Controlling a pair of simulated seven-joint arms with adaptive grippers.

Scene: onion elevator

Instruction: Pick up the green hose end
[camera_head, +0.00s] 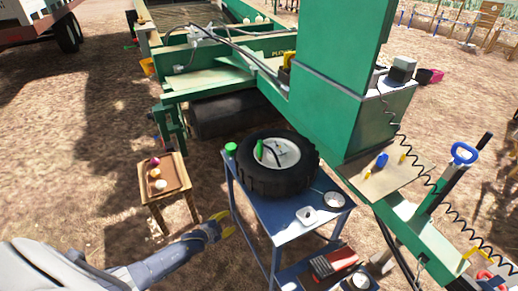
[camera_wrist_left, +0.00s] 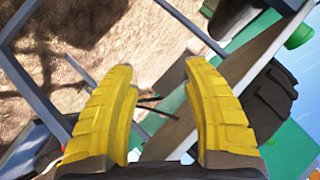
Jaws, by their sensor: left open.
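My left gripper (camera_head: 222,228), with yellow fingers, is left of the cart and lower than the wheel, apart from the hose end. In the left wrist view its fingers (camera_wrist_left: 165,100) are spread with nothing held between them. My right gripper is not in view.
A green cup-like thing (camera_head: 231,149) sits at the cart's back left corner. Small white items (camera_head: 307,215) lie on the cart's front. A wooden stool (camera_head: 162,189) with onions stands left. The green machine (camera_head: 330,105) rises close behind the cart. Bare ground lies between stool and cart.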

